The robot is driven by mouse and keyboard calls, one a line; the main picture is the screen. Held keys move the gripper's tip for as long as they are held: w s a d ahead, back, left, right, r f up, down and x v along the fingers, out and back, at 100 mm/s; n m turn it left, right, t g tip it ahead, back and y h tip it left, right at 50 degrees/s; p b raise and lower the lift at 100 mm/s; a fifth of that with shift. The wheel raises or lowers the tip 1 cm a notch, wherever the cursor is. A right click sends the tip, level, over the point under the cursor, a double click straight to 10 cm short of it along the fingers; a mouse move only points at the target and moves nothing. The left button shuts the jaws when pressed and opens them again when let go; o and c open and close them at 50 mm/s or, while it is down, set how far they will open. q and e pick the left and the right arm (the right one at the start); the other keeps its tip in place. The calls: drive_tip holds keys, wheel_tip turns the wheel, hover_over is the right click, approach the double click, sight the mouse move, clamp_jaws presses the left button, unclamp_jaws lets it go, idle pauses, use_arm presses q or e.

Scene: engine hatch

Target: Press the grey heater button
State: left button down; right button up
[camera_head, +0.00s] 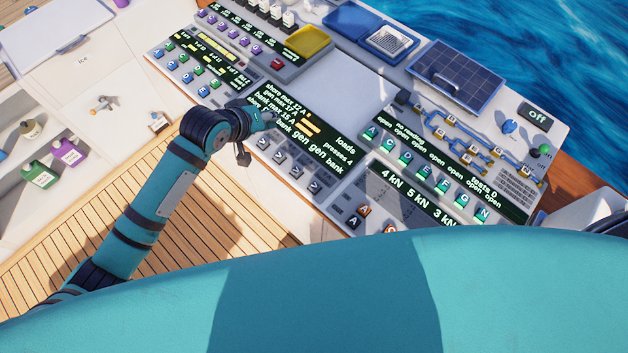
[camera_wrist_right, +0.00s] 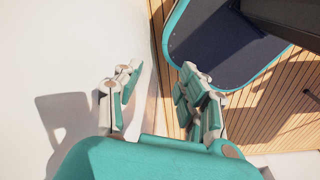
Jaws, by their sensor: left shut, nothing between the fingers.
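The console (camera_head: 345,75) carries several displays and rows of small buttons. I cannot tell which button is the grey heater button; no label reading heater is legible. A row of grey buttons with chevron marks (camera_head: 296,171) runs below the dark loads display (camera_head: 318,150). My left gripper (camera_head: 268,121) is shut and empty over the left end of that display, partly hidden by its own wrist. I cannot tell whether it touches the console. My right gripper (camera_wrist_right: 158,82) is open and empty in the right wrist view, with a pale surface and planked deck beyond it.
A yellow pad (camera_head: 303,42) and a dark solar panel (camera_head: 455,75) sit on the console's far side. Lettered green buttons (camera_head: 421,173) line its right part. Bottles (camera_head: 67,152) stand in a shelf at left. Wooden deck (camera_head: 190,220) lies open below the console.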

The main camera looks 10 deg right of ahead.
clamp_jaws()
idle(0.3)
idle(1.2)
